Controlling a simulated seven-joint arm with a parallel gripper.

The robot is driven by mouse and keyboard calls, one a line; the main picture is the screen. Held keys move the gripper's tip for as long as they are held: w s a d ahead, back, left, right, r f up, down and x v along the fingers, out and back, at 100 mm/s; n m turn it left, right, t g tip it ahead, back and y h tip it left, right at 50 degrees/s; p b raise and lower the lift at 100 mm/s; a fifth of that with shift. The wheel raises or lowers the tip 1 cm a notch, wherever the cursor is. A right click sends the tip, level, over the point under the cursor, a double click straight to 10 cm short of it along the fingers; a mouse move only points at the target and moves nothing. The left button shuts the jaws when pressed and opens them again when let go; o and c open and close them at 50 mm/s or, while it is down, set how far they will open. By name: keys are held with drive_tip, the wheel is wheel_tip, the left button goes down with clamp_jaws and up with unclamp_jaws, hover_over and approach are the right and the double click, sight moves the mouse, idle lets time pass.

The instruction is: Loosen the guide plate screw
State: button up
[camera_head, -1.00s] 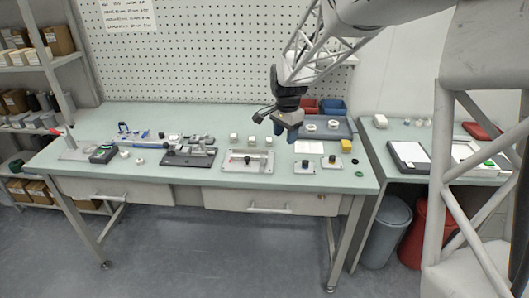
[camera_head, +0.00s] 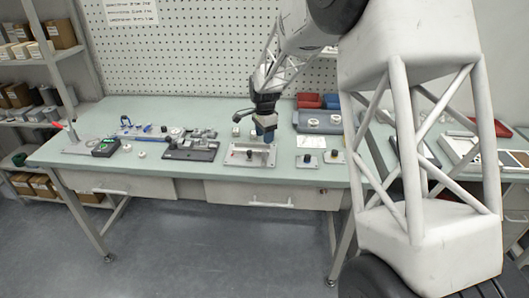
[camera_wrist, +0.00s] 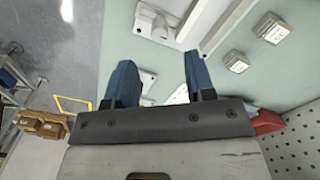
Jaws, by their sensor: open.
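A light metal plate fixture (camera_head: 240,168) lies near the front edge of the bench, with a dark knob or screw (camera_head: 250,154) standing on it. Which part is the guide plate screw is too small to tell. My gripper (camera_head: 265,138) is just above the rear right part of this fixture, pointing down.
A dark fixture (camera_head: 190,154) lies left of the plate. Small pale blocks (camera_wrist: 272,28) stand behind, close to my fingers. My arm hides part of the side table.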

sight(265, 150)
drive_tip(key=shift+f, duration=0.1)
drive_tip(key=shift+f, duration=3.8)
drive_tip(key=c, duration=0.9)
